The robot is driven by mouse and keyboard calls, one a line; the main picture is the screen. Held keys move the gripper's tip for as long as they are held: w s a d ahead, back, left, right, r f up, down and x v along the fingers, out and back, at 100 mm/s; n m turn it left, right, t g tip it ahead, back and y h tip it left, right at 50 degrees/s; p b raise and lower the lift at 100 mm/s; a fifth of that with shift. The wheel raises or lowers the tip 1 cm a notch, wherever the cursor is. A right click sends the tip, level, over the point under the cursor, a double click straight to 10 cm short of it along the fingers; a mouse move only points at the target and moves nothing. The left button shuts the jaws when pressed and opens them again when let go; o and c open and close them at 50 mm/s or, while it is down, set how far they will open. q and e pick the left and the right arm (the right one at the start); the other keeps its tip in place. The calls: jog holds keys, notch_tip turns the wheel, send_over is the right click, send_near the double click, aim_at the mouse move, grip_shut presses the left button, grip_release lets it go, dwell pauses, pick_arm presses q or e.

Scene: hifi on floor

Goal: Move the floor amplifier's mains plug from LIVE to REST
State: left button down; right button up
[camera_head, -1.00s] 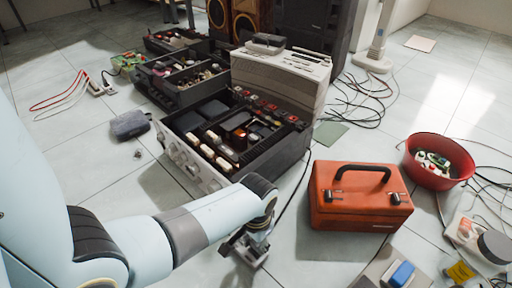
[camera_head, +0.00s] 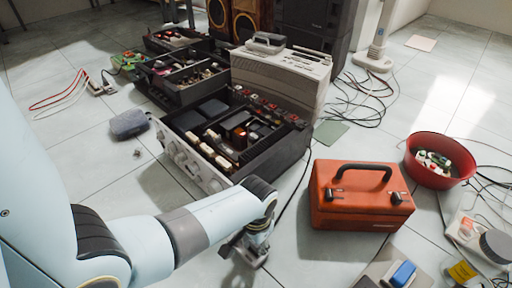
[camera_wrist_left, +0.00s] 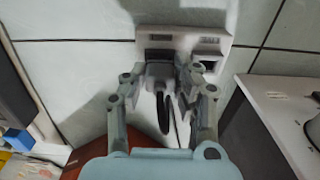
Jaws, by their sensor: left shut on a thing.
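My left gripper (camera_head: 250,250) is low over the floor between the open amplifier (camera_head: 240,140) and the orange case. In the left wrist view its fingers (camera_wrist_left: 168,88) are shut on the dark mains plug (camera_wrist_left: 160,72), whose black cable (camera_wrist_left: 163,112) hangs between them. The plug is at the left opening of a white socket block (camera_wrist_left: 183,42); I cannot tell whether it is fully seated. The right opening (camera_wrist_left: 207,67) is empty. The small labels above the openings are unreadable. In the head view the gripper mostly hides the block and plug. My right gripper is not in view.
The orange case (camera_head: 360,195) stands to the right of the gripper. A red bowl (camera_head: 440,160) and loose cables lie farther right. A blue object (camera_head: 402,273) is at the front edge.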

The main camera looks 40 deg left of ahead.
pick_arm(q)
jog(key=shift+f, duration=0.2)
dwell(0.5)
jog(key=c, duration=0.9)
grip_release()
jog(key=shift+c, duration=0.2)
